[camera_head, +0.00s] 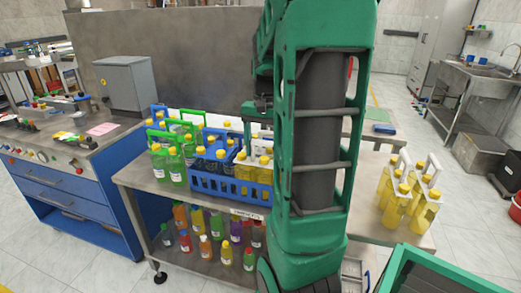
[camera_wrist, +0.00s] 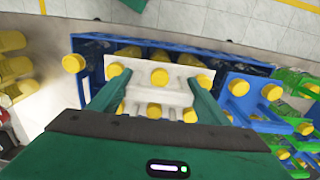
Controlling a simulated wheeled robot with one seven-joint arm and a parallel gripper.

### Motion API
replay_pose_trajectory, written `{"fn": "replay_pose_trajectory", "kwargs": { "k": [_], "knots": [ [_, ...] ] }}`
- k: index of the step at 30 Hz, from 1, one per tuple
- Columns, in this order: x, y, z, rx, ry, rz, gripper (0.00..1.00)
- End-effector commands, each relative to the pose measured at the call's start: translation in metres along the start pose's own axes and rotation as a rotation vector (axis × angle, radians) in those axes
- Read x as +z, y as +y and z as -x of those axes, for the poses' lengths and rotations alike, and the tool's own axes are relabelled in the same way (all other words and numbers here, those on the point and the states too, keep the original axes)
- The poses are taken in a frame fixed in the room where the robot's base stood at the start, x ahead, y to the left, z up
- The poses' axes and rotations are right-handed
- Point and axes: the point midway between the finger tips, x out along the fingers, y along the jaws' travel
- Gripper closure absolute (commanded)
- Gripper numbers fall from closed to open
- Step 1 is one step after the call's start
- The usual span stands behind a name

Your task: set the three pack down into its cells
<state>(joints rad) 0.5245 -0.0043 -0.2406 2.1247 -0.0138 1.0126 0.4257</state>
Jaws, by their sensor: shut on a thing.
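My gripper (camera_wrist: 157,84) is shut on the white carrier (camera_wrist: 160,96) of a three pack with yellow caps. In the head view, yellow bottles (camera_head: 253,172) show at the right end of the blue crate (camera_head: 230,190), partly hidden by my arm. The crate's blue wall (camera_wrist: 84,72) also shows around the pack in the wrist view. I cannot tell whether the bottle bottoms rest on the cell floor. A blue-carrier pack (camera_wrist: 243,97) with yellow caps stands beside the held pack.
Green-carrier packs (camera_head: 170,165) stand left of the crate. Yellow packs with white handles (camera_head: 408,190) stand on the bench at right. Loose coloured bottles (camera_head: 205,245) fill the lower shelf. A blue cabinet (camera_head: 65,190) with a grey box (camera_head: 125,83) is at left.

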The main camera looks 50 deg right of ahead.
Motion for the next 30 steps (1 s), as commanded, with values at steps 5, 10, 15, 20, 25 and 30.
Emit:
{"fn": "replay_pose_trajectory", "kwargs": {
  "k": [5,10,15,20,25,30],
  "knots": [
    [-0.001,0.000,-0.002,-0.001,0.002,0.000,0.88],
    [-0.001,0.000,-0.004,-0.001,0.002,0.000,0.27],
    [-0.001,0.000,-0.004,-0.001,0.002,0.000,0.08],
    [0.000,0.000,-0.005,0.000,0.000,0.000,0.08],
    [0.000,0.000,0.003,-0.001,0.001,0.001,0.08],
    [-0.001,-0.001,0.029,-0.002,0.004,0.001,0.08]
  ]
}}
